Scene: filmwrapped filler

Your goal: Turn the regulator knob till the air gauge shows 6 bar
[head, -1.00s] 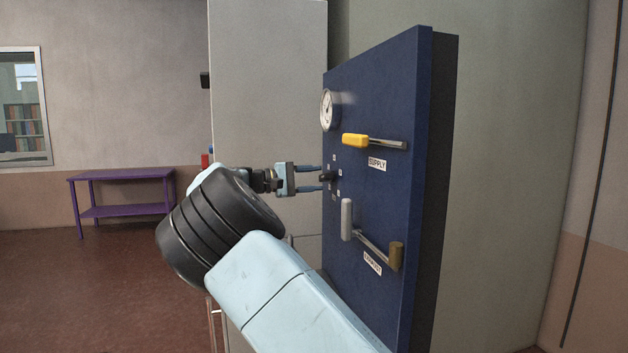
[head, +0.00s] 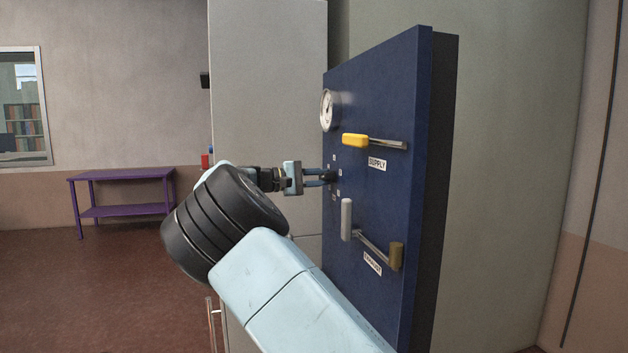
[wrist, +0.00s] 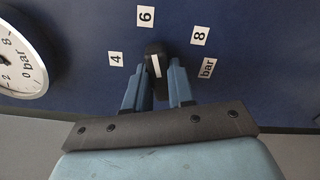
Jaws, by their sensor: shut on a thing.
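The black regulator knob (wrist: 155,62) sits on the blue panel, with its white mark towards the "6" label (wrist: 146,16). My gripper (wrist: 158,72) is shut on it, one finger at each side. In the head view the gripper (head: 324,178) reaches the panel from the left, and its fingers partly hide the knob (head: 330,176). The round white air gauge (head: 328,110) is above the knob. It also shows, cut off, at the left of the wrist view (wrist: 18,60). I cannot read its needle surely.
A yellow-handled supply lever (head: 356,140) is above and right of the knob. A grey-handled lever (head: 347,218) is below it, close to my arm. "4" (wrist: 116,59) and "8" (wrist: 200,36) labels flank the knob. A purple table (head: 122,174) stands far left.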

